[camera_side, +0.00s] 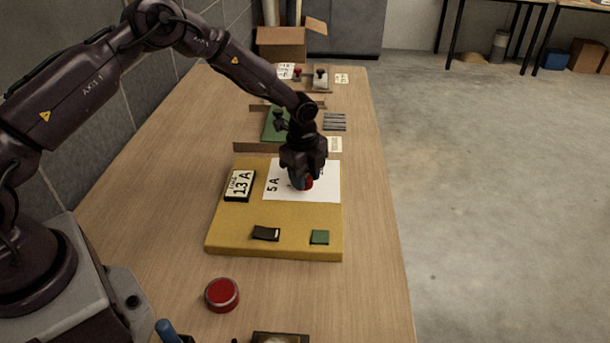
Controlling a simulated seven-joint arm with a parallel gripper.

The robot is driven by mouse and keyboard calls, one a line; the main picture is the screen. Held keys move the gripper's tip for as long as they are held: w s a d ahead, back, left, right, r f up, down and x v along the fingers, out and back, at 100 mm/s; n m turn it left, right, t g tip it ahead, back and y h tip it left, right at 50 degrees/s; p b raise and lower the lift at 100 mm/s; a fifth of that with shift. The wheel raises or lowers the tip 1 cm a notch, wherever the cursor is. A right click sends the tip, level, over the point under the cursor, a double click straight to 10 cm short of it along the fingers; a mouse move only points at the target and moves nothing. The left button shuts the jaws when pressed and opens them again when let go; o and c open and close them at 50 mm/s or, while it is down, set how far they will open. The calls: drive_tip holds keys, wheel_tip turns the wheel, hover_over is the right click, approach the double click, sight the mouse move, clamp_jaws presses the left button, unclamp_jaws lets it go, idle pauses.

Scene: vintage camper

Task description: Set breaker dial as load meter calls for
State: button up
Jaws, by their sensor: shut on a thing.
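A yellow board (225,235) lies on the wooden table. On it, the load meter (240,185) is a dark-framed plate reading "13 A" under a smaller line. To its right is a white dial plate (326,186) with "5 A" at its left; its other markings are hidden or too small to read. My gripper (302,178) points down over this plate, shut on the breaker dial (308,184), of which a bit of red and blue shows. The dial's pointing direction is hidden by the gripper.
A black switch (266,233) and a green block (319,237) sit on the board's front part. Behind are a green board (273,124), grey strips (335,122) and a cardboard box (283,43). The table's right strip is clear.

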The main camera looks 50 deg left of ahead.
drive_tip(key=o, duration=0.9)
drive_tip(key=shift+r, duration=0.1)
drive_tip(key=r, duration=1.2)
drive_tip(key=shift+s+r, duration=0.3)
drive_tip(key=shift+r, duration=0.1)
